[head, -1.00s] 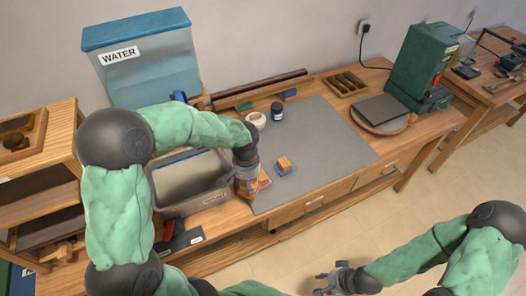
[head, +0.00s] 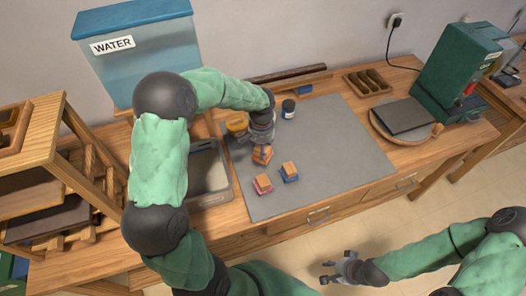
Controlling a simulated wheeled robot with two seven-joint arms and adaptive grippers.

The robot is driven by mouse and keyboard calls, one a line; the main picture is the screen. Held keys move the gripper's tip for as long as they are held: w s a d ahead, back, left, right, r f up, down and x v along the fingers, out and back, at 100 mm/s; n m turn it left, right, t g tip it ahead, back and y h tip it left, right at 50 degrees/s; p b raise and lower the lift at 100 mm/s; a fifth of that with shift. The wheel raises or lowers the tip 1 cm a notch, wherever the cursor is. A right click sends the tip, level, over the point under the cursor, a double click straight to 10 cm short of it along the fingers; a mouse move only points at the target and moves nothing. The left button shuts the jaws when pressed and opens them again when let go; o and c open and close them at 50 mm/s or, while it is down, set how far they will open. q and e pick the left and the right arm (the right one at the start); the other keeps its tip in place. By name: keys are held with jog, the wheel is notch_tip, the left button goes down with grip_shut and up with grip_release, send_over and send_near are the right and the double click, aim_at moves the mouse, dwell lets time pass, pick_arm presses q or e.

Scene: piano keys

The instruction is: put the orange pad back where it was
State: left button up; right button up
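My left gripper (head: 263,146) is over the left part of the grey mat (head: 335,150), pointing down at the orange pad (head: 262,156), a small block with a wood-coloured top. The pad is at its fingertips, and the fingers appear shut on it. I cannot tell whether the pad touches the mat. Two similar blocks sit in front of it on the mat: one with a red-pink base (head: 263,185) and one with a blue base (head: 289,173). My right gripper (head: 326,273) is open and empty, in front of the bench, above the floor.
A yellow-orange object (head: 236,123) is partly hidden behind my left gripper. A dark jar (head: 288,109) stands at the mat's back edge. A grey tray (head: 210,172) is left of the mat, with the water tank (head: 140,50) behind. The mat's right half is clear.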

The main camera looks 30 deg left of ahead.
pick_arm(q)
jog(key=w+f, duration=0.1)
jog(key=f, duration=0.1)
jog(key=w+a+f+b, duration=0.1)
jog(key=w+f, duration=0.1)
jog(key=w+a+f, duration=0.1)
jog(key=f, duration=0.1)
jog(key=shift+w+a, duration=0.25)
jog(key=shift+w, duration=0.15)
jog(key=shift+w+f+b, duration=0.1)
jog(key=shift+f+b, duration=0.5)
jog(key=shift+f, duration=1.05)
jog(key=shift+f, duration=0.2)
jog(key=o, duration=1)
jog(key=shift+r, duration=0.6)
notch_tip(320, 180, up, 11)
jog(key=p, duration=0.2)
jog(key=shift+r+p, duration=0.15)
jog(key=shift+p, duration=0.15)
